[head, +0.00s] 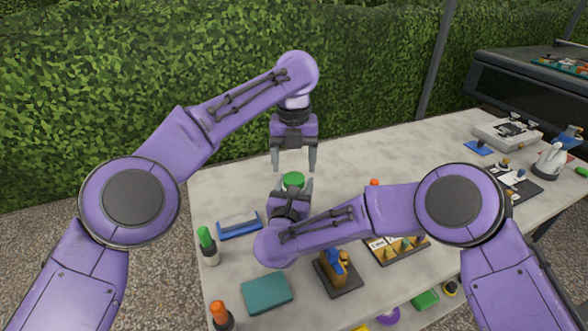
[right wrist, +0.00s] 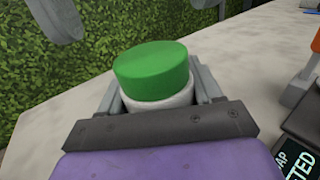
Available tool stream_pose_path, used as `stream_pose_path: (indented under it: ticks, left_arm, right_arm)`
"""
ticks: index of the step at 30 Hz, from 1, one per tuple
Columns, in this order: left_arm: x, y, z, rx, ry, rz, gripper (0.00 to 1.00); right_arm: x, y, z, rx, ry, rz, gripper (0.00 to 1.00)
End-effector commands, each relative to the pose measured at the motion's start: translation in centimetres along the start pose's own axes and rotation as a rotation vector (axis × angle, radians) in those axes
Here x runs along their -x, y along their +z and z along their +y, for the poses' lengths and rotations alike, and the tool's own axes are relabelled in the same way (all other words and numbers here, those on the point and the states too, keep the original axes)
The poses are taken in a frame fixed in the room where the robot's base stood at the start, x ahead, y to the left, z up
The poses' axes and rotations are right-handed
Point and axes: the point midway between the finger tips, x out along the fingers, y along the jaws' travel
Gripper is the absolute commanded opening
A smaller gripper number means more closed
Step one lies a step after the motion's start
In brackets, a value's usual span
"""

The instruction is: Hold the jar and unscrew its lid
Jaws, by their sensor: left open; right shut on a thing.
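The jar has a green lid (head: 293,180) and stands near the middle of the table in the head view. In the right wrist view, the green lid (right wrist: 152,72) sits on the pale jar body (right wrist: 165,104). My right gripper (head: 292,188) is shut on the jar body, with one finger on each side below the lid. My left gripper (head: 294,166) is open and empty, pointing down above the lid, with its fingertips apart from it. The lower jar is hidden by my right gripper.
On the table (head: 345,165) are a blue tray (head: 238,226), a green-capped bottle (head: 207,243), a teal box (head: 267,293) and a dark stand with an orange-yellow item (head: 337,270). The table behind the jar is clear.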

Motion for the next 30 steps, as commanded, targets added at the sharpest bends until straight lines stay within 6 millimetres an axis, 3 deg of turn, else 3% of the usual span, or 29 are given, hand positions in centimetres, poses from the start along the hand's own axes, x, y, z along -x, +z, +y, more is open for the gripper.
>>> stream_pose_path:
  ticks: [6, 16, 17, 21, 22, 30]
  left_arm:
    - [-3.4, -0.1, 0.0, 0.000, -0.001, 0.002, 0.74]
    - [-4.0, -0.1, -0.1, 0.001, -0.002, 0.000, 0.74]
    - [-4.0, -0.1, -0.1, 0.001, -0.002, 0.000, 0.68]
    - [-4.0, -0.1, -0.1, 0.001, -0.002, 0.000, 0.22]
    - [-4.0, -0.1, -0.1, 0.001, -0.002, 0.000, 0.16]
    - [-4.0, -0.1, -0.1, 0.012, -0.002, 0.000, 0.14]
  right_arm:
    - [0.0, 0.0, 0.0, 0.000, 0.000, -0.001, 0.00]
    - [0.0, 0.0, 0.0, 0.000, 0.000, 0.000, 0.00]
    - [0.0, 0.0, 0.0, 0.000, 0.000, 0.000, 0.00]
    - [0.0, 0.0, 0.0, 0.000, 0.000, 0.000, 0.00]
    - [0.0, 0.0, 0.0, 0.000, 0.000, -0.001, 0.00]
    - [0.0, 0.0, 0.0, 0.000, 0.000, -0.001, 0.00]
